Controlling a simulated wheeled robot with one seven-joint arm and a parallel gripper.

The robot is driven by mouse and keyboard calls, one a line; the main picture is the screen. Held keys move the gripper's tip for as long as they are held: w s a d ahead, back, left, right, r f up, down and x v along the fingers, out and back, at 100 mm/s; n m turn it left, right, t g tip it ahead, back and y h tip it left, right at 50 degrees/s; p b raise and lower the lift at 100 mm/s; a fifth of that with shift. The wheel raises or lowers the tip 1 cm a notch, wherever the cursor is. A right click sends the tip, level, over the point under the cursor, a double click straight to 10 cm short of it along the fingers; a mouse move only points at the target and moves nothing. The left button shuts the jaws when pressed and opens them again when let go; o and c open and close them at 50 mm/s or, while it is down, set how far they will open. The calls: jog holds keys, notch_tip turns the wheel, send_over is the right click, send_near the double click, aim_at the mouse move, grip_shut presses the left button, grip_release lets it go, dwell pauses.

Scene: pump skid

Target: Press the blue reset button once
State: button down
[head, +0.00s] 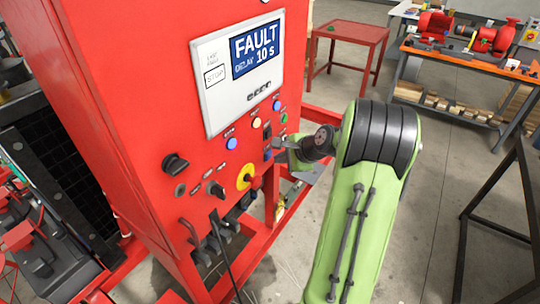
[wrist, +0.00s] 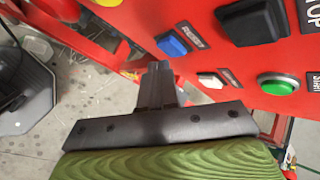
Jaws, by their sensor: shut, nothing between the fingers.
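The blue reset button (wrist: 173,43) is a square blue cap on the red panel in the wrist view, with a dark label beside it that appears to read RESET. In the head view, a small blue patch (head: 267,155) beside my gripper looks like the same button, partly crowded by the hand. My gripper (wrist: 159,70) is shut and empty, its fingertips just below and left of the blue button in the wrist view. A gap shows between them there. In the head view my gripper (head: 279,149) is close to the panel's right edge.

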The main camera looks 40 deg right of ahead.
jog(key=shift+w+a, duration=0.25)
jog(key=shift+w, duration=0.35)
dwell(0.6)
jog(key=shift+s, duration=0.1)
jog(key=shift+s+d, duration=0.3)
jog(key=shift+s, duration=0.45)
jog(key=shift+s+d, duration=0.3)
jog(key=shift+s, duration=0.5)
jog(key=shift+s+d, duration=0.25)
jog(key=shift+s, duration=0.5)
jog(key=shift+s+d, duration=0.3)
jog(key=shift+s, duration=0.5)
